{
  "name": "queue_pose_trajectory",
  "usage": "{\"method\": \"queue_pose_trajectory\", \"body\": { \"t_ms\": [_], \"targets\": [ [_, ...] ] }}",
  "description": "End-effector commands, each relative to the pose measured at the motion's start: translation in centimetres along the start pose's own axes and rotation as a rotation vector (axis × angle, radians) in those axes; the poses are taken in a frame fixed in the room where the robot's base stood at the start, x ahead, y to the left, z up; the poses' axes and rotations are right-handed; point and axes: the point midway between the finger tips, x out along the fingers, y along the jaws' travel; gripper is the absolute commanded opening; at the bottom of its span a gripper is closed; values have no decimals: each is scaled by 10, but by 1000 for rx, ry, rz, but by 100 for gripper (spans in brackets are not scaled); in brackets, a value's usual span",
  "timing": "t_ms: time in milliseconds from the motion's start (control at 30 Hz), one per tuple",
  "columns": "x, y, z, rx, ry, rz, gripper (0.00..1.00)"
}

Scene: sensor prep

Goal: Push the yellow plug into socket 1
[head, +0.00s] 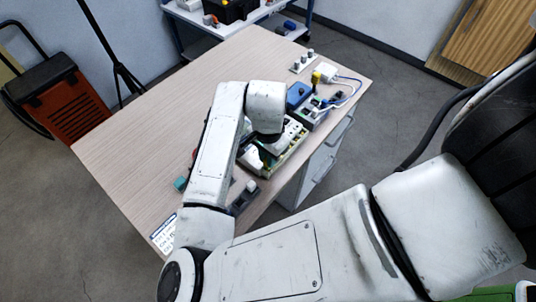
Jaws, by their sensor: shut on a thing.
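My gripper (268,150) points down over a light board with yellow-green edges (291,150) near the right edge of the table. The wrist above hides most of the gripper and its fingertips. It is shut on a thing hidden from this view. Small dark openings show on the board, but no socket number can be read. A small yellow piece (316,77) stands by a blue box farther back; I cannot tell whether it is the yellow plug.
The blue box (299,95), a white block (325,72) and looped cables (350,90) lie beyond the board. A grey block (244,197) and a teal piece (180,184) lie nearer. The table's left side (150,125) is clear. A drawer unit (325,160) stands below the right edge.

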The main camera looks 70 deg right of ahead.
Motion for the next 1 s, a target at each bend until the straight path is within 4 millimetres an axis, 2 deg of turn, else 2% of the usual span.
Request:
{"method": "queue_pose_trajectory", "body": {
  "t_ms": [1000],
  "targets": [
    [6, 0, 0, 0, 0, 0, 0]
  ]
}}
